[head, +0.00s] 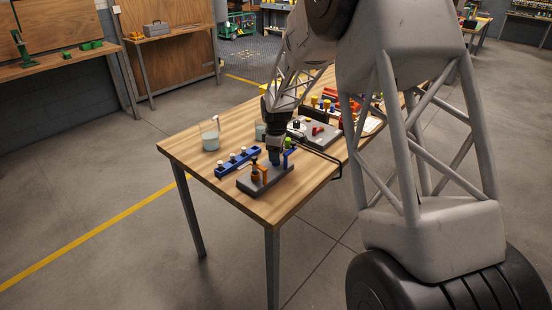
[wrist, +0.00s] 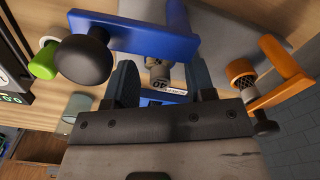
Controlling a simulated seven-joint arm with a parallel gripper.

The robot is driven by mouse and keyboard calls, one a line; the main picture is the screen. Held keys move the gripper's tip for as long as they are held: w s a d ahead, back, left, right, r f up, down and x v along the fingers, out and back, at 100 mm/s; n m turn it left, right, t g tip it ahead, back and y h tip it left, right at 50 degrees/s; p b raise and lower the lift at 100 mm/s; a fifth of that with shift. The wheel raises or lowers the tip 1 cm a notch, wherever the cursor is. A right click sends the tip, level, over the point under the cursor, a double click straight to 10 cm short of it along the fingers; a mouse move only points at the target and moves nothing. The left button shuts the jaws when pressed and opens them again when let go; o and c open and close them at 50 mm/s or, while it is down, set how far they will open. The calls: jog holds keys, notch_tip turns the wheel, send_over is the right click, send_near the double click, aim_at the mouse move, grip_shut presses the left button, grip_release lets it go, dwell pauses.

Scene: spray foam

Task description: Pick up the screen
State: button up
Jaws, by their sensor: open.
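A blue bracket (wrist: 130,33) with a black knob is at upper left. An orange bracket (wrist: 285,72) holding a mesh-like cylinder (wrist: 242,73) is at right.
A blue rack (head: 238,162) with white-topped pieces lies left of the block. A clear beaker (head: 210,137) stands behind it. A grey plate (head: 318,133) and red and yellow items (head: 328,104) lie further back. The table's front corner (head: 272,222) is bare.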

jog(key=shift+c, duration=0.2)
dwell(0.3)
grip_shut()
jog(key=shift+r, duration=0.1)
jog(key=shift+r, duration=0.75)
notch_tip(320, 180, up, 2)
jog(key=shift+r, duration=0.1)
jog(key=s+d+r, duration=0.1)
jog(key=s+d, duration=0.1)
jog(key=s, duration=1.3)
jog(key=shift+s, duration=0.4)
jog(key=shift+d+r, duration=0.1)
